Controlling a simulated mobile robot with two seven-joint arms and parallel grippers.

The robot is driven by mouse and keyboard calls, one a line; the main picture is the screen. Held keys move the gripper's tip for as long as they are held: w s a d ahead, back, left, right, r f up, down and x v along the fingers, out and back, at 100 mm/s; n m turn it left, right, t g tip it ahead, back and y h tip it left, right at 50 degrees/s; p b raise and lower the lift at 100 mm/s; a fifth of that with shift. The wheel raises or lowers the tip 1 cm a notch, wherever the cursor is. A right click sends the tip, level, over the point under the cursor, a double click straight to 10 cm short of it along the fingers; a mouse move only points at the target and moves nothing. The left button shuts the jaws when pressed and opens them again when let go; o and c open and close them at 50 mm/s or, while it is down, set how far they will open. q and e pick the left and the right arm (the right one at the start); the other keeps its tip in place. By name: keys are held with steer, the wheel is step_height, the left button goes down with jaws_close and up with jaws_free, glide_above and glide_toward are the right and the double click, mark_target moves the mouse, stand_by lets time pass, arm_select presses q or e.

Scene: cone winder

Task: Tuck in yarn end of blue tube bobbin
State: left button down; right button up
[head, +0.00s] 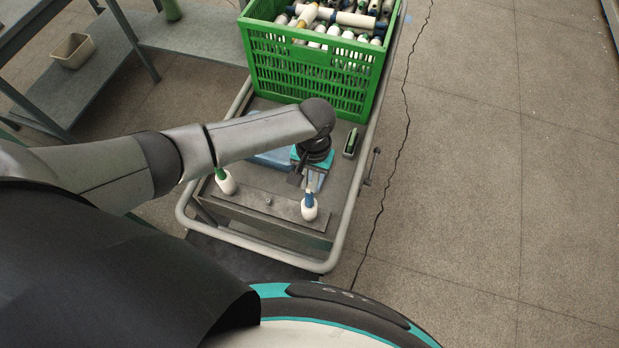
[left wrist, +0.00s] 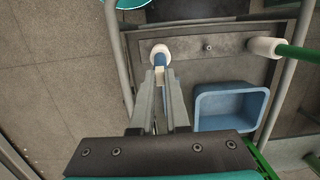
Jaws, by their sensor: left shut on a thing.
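The yarn end is too small to make out. My right gripper is in neither view.
A green tube bobbin (head: 226,183) stands at the plate's left end. A blue bin (head: 268,159) sits behind the plate. A green crate (head: 310,62) full of bobbins stands at the cart's back. A small green-and-dark object (head: 350,143) lies at right. The cart's rail (head: 347,220) surrounds it.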

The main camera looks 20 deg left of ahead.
arm_select(q)
steer(key=shift+f+p, duration=0.1)
steer(key=shift+p, duration=0.2)
stand_by(0.6)
steer(key=c, duration=0.8)
jaws_free()
steer(key=shift+c, duration=0.2)
steer(key=shift+o, duration=0.3)
steer(key=o, duration=0.4)
step_height(320, 180, up, 7)
steer(key=p, duration=0.8)
